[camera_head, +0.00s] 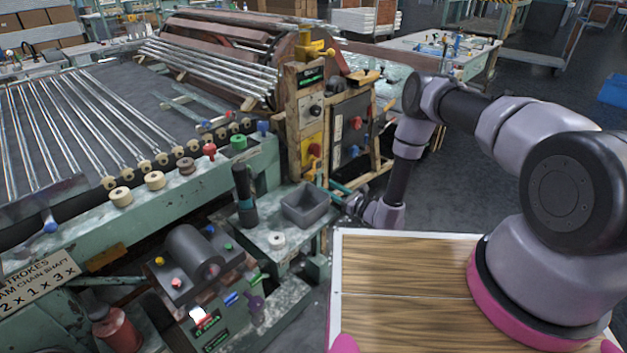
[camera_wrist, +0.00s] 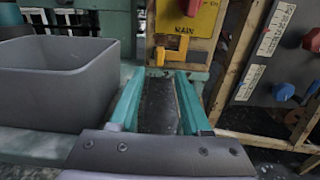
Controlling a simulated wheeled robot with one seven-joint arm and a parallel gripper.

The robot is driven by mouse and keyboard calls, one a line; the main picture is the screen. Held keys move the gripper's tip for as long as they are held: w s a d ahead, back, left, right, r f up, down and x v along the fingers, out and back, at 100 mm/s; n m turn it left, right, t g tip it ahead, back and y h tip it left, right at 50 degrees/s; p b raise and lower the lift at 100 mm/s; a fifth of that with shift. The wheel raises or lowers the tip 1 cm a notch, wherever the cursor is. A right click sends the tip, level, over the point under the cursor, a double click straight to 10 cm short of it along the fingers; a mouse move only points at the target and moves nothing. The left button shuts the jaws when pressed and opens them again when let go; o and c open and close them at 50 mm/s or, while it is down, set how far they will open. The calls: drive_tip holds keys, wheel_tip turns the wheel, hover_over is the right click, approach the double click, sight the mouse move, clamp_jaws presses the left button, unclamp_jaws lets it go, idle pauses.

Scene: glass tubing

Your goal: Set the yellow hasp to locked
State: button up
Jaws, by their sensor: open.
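In the wrist view, a small yellow-orange fitting (camera_wrist: 160,56) shows just beyond my fingertips, below the MAIN label on a yellow panel (camera_wrist: 205,18). It looks like the yellow hasp, but its lock setting cannot be told. My gripper (camera_wrist: 166,74) is open, with two teal fingers apart and nothing between them. The fingers point toward the panel's lower edge. In the head view, my gripper (camera_head: 341,188) is at the right of the wooden control post.
A grey bin (camera_wrist: 60,85) stands close at left of my fingers. A grey panel (camera_wrist: 262,60) with red and blue knobs is at right, framed by wooden posts. In the head view, a machine with glass tubes (camera_head: 75,130) fills the left.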

sight(313, 178)
drive_tip(key=x, duration=0.8)
drive_tip(key=shift+c, duration=0.3)
clamp_jaws()
drive_tip(key=shift+d, duration=0.1)
idle(0.9)
